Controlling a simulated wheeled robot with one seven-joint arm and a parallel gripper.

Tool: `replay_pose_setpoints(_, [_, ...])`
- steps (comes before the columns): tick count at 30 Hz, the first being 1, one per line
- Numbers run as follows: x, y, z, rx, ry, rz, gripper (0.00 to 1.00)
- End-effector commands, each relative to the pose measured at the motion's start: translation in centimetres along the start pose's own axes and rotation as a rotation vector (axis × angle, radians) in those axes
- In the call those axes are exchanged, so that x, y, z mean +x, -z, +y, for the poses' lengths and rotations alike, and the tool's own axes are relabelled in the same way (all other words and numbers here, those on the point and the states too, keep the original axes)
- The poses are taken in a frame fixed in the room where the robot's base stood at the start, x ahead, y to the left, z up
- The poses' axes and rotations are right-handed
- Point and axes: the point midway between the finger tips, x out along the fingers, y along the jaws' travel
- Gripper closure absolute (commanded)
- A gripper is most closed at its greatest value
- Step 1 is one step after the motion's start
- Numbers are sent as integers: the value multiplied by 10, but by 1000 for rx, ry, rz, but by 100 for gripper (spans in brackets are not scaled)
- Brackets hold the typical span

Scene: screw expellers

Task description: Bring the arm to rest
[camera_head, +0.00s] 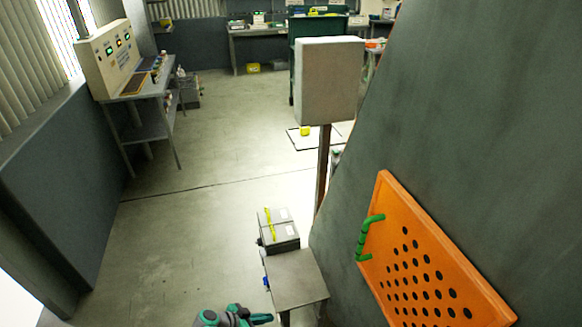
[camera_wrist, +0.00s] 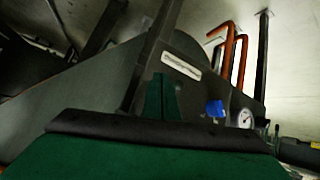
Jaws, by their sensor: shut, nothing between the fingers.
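My gripper (camera_wrist: 163,80) shows in the wrist view as two dark green fingers side by side, closed together with nothing between them. Behind them in that view are a dark grey machine body with a white label plate (camera_wrist: 182,65), a blue knob (camera_wrist: 215,109) and a round gauge (camera_wrist: 245,118). The fingers appear apart from these, though the distance is hard to judge. In the head view, teal and dark parts of my arm show at the bottom edge.
A large grey machine wall with an orange perforated panel (camera_head: 425,265) and green handle fills the right. A small grey table (camera_head: 297,280) and a grey box (camera_head: 278,232) stand near my arm. A control desk (camera_head: 115,60) is at left. Floor (camera_head: 180,240) between is clear.

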Motion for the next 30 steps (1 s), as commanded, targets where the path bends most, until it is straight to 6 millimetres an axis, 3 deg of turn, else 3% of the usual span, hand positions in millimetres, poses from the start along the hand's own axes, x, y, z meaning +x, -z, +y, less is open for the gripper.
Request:
replay_pose_setpoints(6, [37,-37,38,-88,91,-72,100])
replay_pose_setpoints(13, [57,-70,77,-169,207,-126,100])
replay_pose_setpoints(22, [58,-104,128,-257,371,-160,100])
replay_pose_setpoints(30, [40,-120,175,-310,517,-154,100])
